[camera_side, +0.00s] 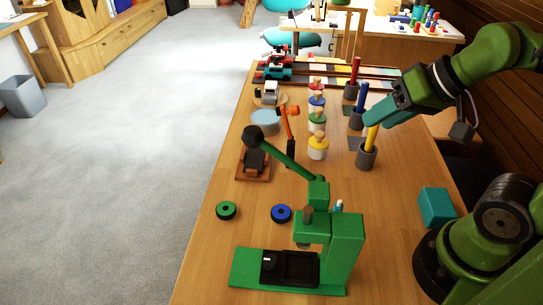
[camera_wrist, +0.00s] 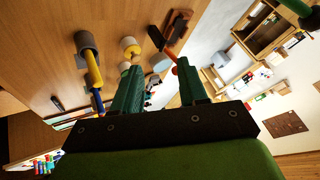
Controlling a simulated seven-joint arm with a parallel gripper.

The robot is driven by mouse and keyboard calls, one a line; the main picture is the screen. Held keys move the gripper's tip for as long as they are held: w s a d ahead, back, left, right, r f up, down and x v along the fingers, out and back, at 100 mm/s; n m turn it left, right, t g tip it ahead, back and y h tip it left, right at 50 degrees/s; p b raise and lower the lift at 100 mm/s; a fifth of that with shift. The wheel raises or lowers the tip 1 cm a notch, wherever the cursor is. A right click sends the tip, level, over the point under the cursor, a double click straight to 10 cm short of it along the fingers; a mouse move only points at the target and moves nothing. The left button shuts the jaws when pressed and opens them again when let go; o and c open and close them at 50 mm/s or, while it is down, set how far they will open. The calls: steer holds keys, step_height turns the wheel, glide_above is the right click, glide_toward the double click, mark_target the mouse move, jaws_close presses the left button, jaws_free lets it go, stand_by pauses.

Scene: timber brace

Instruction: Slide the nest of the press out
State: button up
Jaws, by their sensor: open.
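The green press (camera_side: 345,240) stands at the front of the table, with its lever raised to the upper left and ending in a black ball (camera_side: 252,135). Its black nest (camera_side: 297,268) lies on the green base under the ram (camera_side: 305,235), with a dark round knob (camera_side: 269,263) at its left end. The nest looks empty, though its right part is partly hidden by the press. My gripper (camera_side: 370,118) is open, with teal fingers, behind and above the press near the yellow peg. In the wrist view my gripper (camera_wrist: 159,66) has nothing between its fingers.
A yellow peg (camera_side: 371,138) stands in a grey cup, with blue and red pegs behind it. Peg figures (camera_side: 318,148) stand in a row mid-table. A teal block (camera_side: 436,205) sits right.

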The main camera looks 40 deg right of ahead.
steer(key=shift+o, duration=0.9)
steer(key=w+a+f+m+g+y, duration=0.1)
steer(key=w+a+f+m+g, duration=0.1)
steer(key=w+a+m+g, duration=0.45)
steer(key=m+g+h, duration=0.5)
steer(key=m, duration=1.5)
glide_toward(270, 260)
steer(key=f, duration=0.1)
steer(key=shift+n+t, duration=0.25)
steer(key=x, duration=0.7)
steer(key=shift+s+d+f, duration=0.15)
steer(key=shift+s+f, duration=0.05)
steer(key=shift+s, duration=0.25)
